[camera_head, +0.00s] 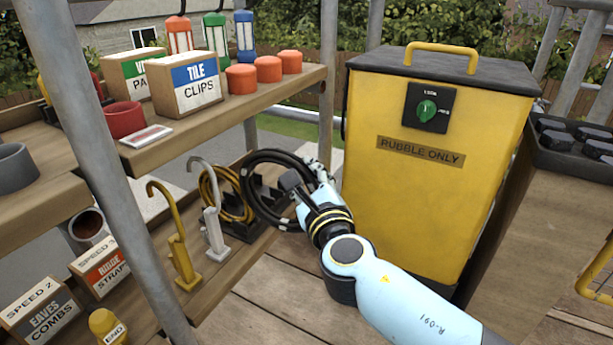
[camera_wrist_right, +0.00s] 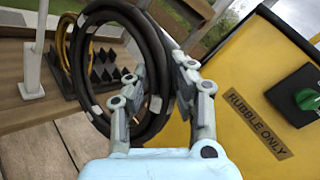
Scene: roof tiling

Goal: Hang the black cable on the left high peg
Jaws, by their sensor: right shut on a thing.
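The black cable (camera_head: 249,190) is a coil with pale ties, upright above the lower shelf at its right end. My right gripper (camera_head: 303,188) is at the coil's right side. In the right wrist view, the cable (camera_wrist_right: 152,45) passes between the two fingers of my right gripper (camera_wrist_right: 158,90), which is shut on it. Whether the coil's bottom touches the shelf or rack is hard to tell. My left gripper is not in view. No peg that I can clearly identify as the left high peg shows.
A yellow coil (camera_head: 207,190) stands in a dark slotted rack left of the cable. A grey hook stand (camera_head: 214,230) and a yellow one (camera_head: 182,260) stand nearer. The yellow rubble bin (camera_head: 430,190) is close on the right. Scaffold poles (camera_head: 100,160) cross the shelves.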

